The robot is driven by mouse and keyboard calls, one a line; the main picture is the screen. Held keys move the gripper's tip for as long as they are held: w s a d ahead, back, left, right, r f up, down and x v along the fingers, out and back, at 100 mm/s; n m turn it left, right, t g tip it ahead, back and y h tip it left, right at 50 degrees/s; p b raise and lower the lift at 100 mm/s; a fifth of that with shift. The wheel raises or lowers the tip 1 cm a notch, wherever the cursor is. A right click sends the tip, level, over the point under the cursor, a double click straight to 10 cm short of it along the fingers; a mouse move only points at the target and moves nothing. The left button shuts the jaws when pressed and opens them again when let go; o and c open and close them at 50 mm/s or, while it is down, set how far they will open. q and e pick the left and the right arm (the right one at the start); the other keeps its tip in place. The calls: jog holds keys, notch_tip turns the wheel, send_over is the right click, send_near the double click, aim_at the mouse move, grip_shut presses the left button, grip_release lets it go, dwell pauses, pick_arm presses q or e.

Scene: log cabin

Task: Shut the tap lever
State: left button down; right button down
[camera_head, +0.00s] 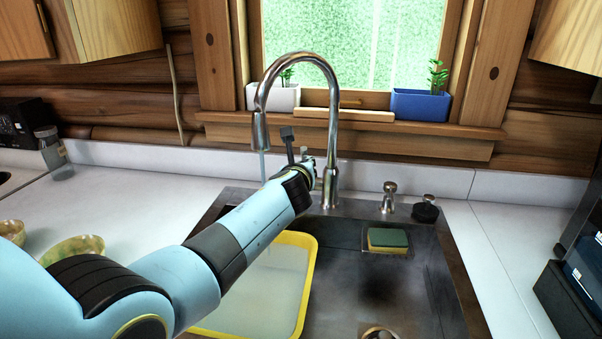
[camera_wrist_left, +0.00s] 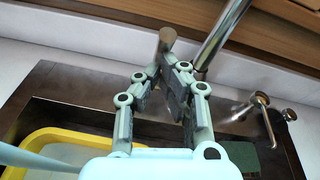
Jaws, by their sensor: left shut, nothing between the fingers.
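The chrome tap (camera_head: 330,130) arches over the sink, its spout at the left. A thin pale stream of water (camera_head: 262,165) falls from the spout. In the left wrist view the tap's column (camera_wrist_left: 222,38) rises behind the fingers, and a brownish metal end (camera_wrist_left: 167,38), apparently the lever, shows just beyond the fingertips. Whether they touch it I cannot tell. My left gripper (camera_wrist_left: 175,78) is shut and empty. In the head view this gripper (camera_head: 311,170) is beside the tap's base, mostly hidden by its own wrist. My right gripper is not in view.
A yellow-rimmed tub (camera_head: 308,285) stands in the left of the metal sink (camera_head: 400,290). A sponge (camera_head: 388,238) is at the sink's back. A soap dispenser (camera_head: 389,197) and dark stopper (camera_head: 426,208) stand right of the tap. Planters (camera_head: 420,105) line the sill.

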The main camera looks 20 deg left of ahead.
aim_at(305, 152)
pick_arm(q)
jog(key=shift+w+a+r, duration=0.15)
jog(key=shift+w+r, duration=0.2)
jog(key=shift+w, duration=0.35)
jog(key=shift+w+a+r, duration=0.2)
jog(key=shift+w+r, duration=0.2)
jog(key=shift+w, duration=0.25)
jog(key=shift+w+a+r, duration=0.15)
jog(key=shift+w+r, duration=0.2)
jog(key=shift+w, duration=0.35)
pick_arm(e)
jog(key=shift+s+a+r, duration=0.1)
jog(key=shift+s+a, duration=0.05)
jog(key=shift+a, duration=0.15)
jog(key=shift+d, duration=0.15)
